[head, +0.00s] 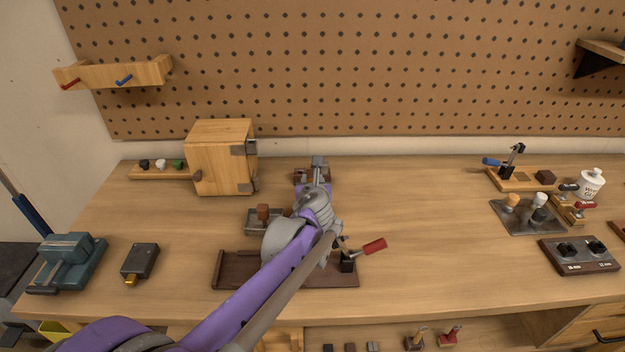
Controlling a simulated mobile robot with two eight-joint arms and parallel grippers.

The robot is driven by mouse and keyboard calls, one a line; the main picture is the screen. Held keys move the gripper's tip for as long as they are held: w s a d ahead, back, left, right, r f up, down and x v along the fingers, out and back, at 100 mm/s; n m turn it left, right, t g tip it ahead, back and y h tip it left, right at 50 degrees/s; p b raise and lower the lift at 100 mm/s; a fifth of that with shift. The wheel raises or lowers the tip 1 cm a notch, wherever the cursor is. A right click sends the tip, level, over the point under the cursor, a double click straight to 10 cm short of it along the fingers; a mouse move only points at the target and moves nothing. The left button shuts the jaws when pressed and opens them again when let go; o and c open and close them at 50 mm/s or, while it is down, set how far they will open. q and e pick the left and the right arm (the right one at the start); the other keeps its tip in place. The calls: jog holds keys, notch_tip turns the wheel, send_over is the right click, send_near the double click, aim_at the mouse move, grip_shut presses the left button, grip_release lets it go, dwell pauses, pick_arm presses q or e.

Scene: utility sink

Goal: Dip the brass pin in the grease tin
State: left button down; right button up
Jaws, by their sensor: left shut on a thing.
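My left arm reaches in from the lower left over the bench. My left gripper (318,164) is at the back middle of the bench, close to a small brown wooden fixture (299,175). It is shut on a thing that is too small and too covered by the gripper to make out. I cannot pick out the brass pin for certain. No thing is clearly a grease tin. A shallow grey tray (252,226) with a brown block in it sits just left of my arm. My right gripper is not in view.
A wooden cabinet (218,158) stands at the back left. A dark board (232,270) with a red-handled clamp (373,246) lies under my forearm. Grey plate (526,218) and several fixtures fill the right. The bench between clamp and plate is clear.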

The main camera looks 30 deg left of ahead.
pick_arm(q)
jog(key=shift+f+b, duration=0.3)
jog(key=shift+f, duration=0.15)
dwell(1.1)
notch_tip(320, 180, up, 7)
jog(key=p, duration=0.4)
jog(key=shift+p, duration=0.4)
dwell(0.7)
